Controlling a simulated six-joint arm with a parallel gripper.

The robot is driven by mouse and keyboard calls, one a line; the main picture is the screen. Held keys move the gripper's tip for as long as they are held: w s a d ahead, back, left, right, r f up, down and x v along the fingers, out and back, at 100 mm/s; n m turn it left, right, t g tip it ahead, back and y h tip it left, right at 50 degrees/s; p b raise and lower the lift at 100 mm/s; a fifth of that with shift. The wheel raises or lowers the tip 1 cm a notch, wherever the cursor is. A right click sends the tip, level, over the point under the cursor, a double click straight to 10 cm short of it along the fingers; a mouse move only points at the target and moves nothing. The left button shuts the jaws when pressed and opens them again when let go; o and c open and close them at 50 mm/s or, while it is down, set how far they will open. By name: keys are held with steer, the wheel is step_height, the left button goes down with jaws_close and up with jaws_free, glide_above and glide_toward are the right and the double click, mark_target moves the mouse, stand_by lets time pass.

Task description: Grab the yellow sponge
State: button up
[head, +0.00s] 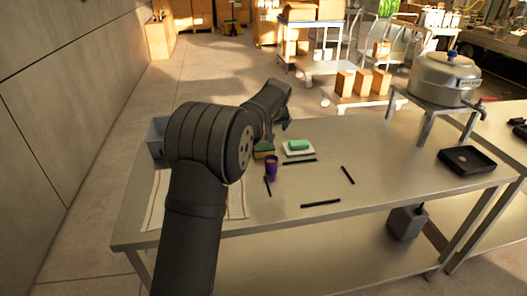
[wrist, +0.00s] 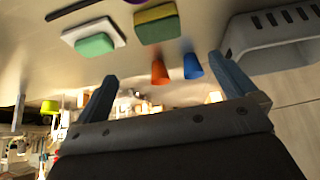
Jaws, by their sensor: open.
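The yellow sponge (head: 264,151), with a green layer, lies on the metal table beside a purple cup (head: 271,166). My arm and gripper partly hide it in the head view. In the wrist view the sponge (wrist: 157,25) shows whole near the top edge, beyond my fingertips. My gripper (head: 274,130) hangs above the table near the sponge. In the wrist view my gripper (wrist: 163,70) has its two fingers wide apart with nothing held between them.
A green block (head: 299,145) rests on a white dish right of the sponge. Orange (wrist: 160,70) and blue (wrist: 192,66) cups stand near the sponge. A grey crate (wrist: 272,38) is close by. Several black sticks (head: 320,204) lie about. A large pot (head: 445,78) stands right.

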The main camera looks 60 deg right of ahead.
mark_target(264, 147)
steer(key=x, duration=1.7)
steer(key=shift+s+d+f, duration=0.1)
steer(key=shift+d+f, duration=0.05)
steer(key=c, duration=0.9)
